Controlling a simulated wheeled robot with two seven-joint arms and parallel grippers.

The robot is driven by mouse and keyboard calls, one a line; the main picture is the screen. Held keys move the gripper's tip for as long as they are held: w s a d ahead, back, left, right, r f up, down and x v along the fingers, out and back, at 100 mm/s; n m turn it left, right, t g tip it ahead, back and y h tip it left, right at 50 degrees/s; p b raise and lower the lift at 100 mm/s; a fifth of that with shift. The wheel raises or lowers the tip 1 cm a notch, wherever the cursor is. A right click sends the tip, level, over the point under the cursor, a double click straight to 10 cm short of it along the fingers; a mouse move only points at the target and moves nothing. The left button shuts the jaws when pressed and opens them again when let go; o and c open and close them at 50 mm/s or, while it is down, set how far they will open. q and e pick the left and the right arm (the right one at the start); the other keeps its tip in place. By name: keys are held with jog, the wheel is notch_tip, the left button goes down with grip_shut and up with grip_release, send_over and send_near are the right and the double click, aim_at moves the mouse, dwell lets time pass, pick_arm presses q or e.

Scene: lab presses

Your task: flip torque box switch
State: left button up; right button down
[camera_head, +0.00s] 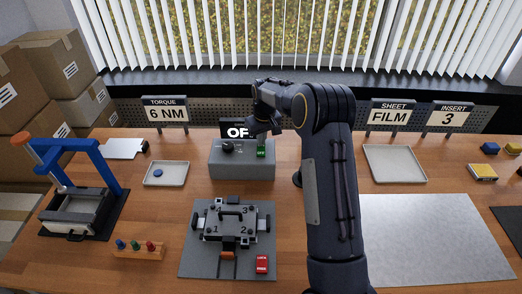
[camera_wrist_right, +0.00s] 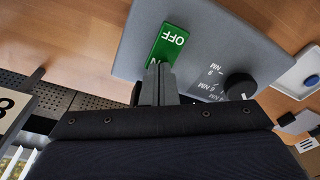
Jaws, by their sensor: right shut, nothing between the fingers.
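The torque box (camera_head: 242,172) is a grey box at the back middle of the table, with a black knob (camera_head: 227,146) on its left and a green switch (camera_head: 262,151) on its right. A display behind it reads "OF", the rest hidden by my right arm. In the right wrist view the green switch (camera_wrist_right: 168,44) shows "OFF" at one end, and the other end is partly covered by my fingers. My right gripper (camera_wrist_right: 159,68) is shut and empty, its tips at or just above the switch; contact cannot be told. The knob (camera_wrist_right: 239,87) lies beside it. My left gripper is not in view.
A clamp fixture (camera_head: 230,222) with a red block stands in front of the box. A tray with a blue disc (camera_head: 158,173) is to the left, a blue-framed press (camera_head: 78,160) farther left. A grey sheet (camera_head: 440,235) and empty tray (camera_head: 395,164) lie right.

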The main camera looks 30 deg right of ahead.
jog(key=shift+f, duration=0.35)
jog(key=shift+r+p, duration=1.6)
jog(key=shift+r, duration=1.95)
